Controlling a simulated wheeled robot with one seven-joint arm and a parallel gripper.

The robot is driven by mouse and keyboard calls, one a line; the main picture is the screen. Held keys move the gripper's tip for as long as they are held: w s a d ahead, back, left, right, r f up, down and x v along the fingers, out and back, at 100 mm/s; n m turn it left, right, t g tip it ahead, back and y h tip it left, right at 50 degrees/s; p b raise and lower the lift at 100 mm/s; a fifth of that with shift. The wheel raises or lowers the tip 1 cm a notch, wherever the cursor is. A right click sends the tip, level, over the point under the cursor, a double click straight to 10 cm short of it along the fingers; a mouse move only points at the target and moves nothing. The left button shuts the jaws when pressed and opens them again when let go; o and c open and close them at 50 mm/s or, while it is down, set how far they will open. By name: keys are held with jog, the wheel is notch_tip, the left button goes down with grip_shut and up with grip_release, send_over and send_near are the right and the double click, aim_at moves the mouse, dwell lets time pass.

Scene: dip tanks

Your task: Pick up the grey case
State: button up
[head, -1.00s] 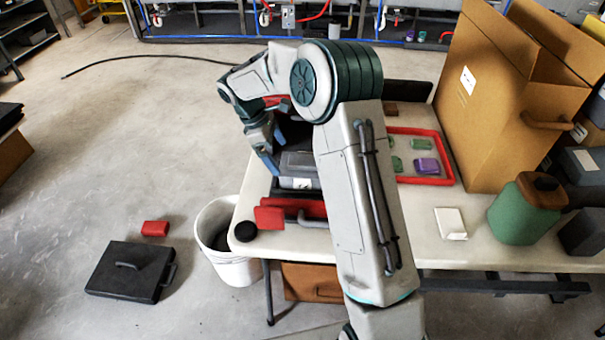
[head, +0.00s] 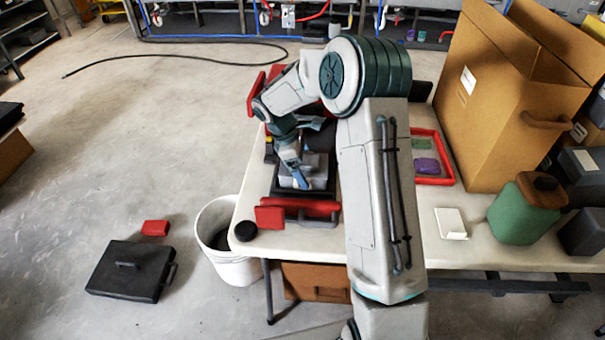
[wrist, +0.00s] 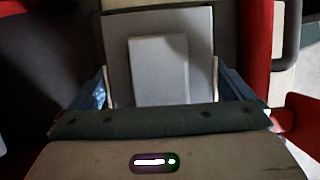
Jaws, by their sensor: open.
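The grey case (head: 316,163) lies on a black tray (head: 324,191) on the table, partly hidden behind my gripper. In the wrist view the case (wrist: 116,40) is a flat grey box with a lighter raised panel on top, and it sits between the two blue fingers. My gripper (head: 293,172) points down over the case, jaws open, one finger on each side. I cannot tell whether the fingers touch its sides.
A red-handled item (head: 308,207) lies in front of the case. A red tray (head: 447,180) with green and purple pieces is right of my arm. A large cardboard box (head: 490,110) and a green jug (head: 524,212) stand further right. A white bucket (head: 232,268) stands by the table's left end.

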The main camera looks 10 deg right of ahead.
jog(key=c, duration=0.8)
jog(key=shift+o, duration=0.2)
jog(key=shift+r, duration=0.1)
